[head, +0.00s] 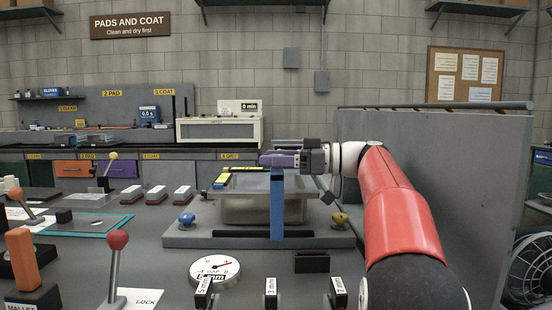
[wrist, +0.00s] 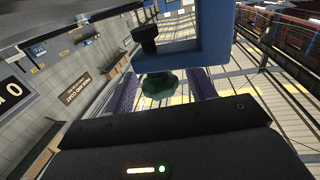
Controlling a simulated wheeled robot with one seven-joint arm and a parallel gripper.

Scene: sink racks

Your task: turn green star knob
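The green star knob (wrist: 162,86) shows in the wrist view, below a black screw end and a blue frame (wrist: 212,35). My gripper's two purple fingers stand wide apart, one on each side of the knob; whether either touches it I cannot tell. In the head view my gripper (head: 272,159) reaches left from the red arm, its purple fingers at the top of the blue upright (head: 277,205). The green knob is not visible there, apparently behind the gripper.
A round gap gauge (head: 214,270) lies in front, a red-balled lever (head: 117,242) at left. A grey partition (head: 440,180) stands right of my arm.

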